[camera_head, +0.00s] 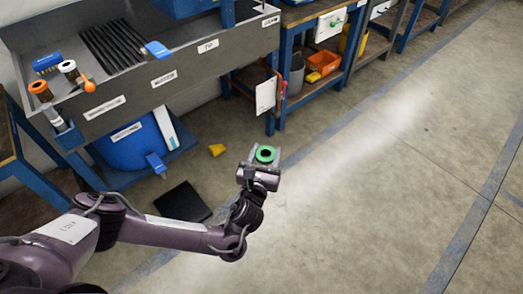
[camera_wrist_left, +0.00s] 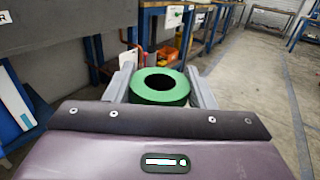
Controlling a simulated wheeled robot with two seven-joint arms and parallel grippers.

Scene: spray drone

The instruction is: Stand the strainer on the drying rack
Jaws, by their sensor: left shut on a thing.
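A green ring-shaped piece with a dark round opening, seemingly the strainer (camera_head: 265,154), is held between the fingers of my left gripper (camera_head: 262,160). In the left wrist view the strainer (camera_wrist_left: 160,87) sits upright between the two grey fingers, which touch its sides. My left gripper is shut on it, out over open floor, to the right of the sink bench. The drying rack (camera_head: 113,46), a set of dark parallel bars, lies in the grey sink top at the upper left, well apart from the gripper. The strainer's underside is hidden. My right gripper is not in view.
The sink bench's raised front wall (camera_head: 140,89) carries labels. An orange-ringed piece (camera_head: 39,89), a white-and-black one (camera_head: 68,69) and a blue brush-like piece (camera_head: 46,63) stand left of the rack. A black mat (camera_head: 182,202) and yellow piece (camera_head: 217,150) lie on the floor. Right-hand floor is clear.

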